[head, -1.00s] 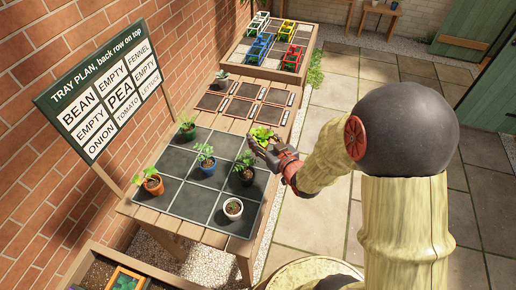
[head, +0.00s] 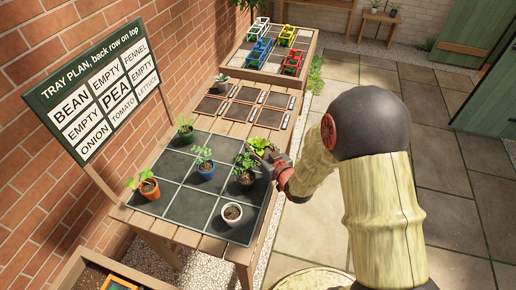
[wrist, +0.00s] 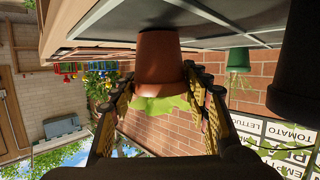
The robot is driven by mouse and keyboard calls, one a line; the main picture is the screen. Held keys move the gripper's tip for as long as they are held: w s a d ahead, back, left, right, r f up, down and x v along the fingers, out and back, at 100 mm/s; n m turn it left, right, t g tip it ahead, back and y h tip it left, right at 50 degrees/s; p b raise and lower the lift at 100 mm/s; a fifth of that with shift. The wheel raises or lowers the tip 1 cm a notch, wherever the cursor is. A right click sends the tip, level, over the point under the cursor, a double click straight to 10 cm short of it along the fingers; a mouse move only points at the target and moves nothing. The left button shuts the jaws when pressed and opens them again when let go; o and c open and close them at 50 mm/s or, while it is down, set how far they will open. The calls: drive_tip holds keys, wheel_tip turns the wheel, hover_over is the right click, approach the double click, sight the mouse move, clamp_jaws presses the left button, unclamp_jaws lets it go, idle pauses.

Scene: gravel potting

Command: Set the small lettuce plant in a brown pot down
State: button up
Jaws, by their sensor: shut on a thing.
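My gripper (head: 272,162) is shut on the brown pot of the lettuce plant. In the wrist view, which is upside down, the brown pot (wrist: 158,58) sits between the fingers (wrist: 160,100) and the leaves (wrist: 160,106) hang below it. In the head view the bright green lettuce (head: 259,144) shows at the back right of the dark gridded tray (head: 208,204), while its pot is mostly hidden by my gripper. The pot's base is close to the tray; I cannot tell whether it touches.
Near the lettuce stands a dark pot (head: 246,178). A white pot (head: 232,213), blue pot (head: 206,171), orange pot (head: 149,189) and green pot (head: 186,136) also stand on the tray. The plan board (head: 99,98) is at left. Coloured crates (head: 278,48) stand farther back.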

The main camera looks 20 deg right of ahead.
drive_tip(key=shift+f, duration=0.2)
drive_tip(key=o, duration=1.2)
drive_tip(key=shift+o, duration=0.2)
drive_tip(key=shift+r, duration=0.1)
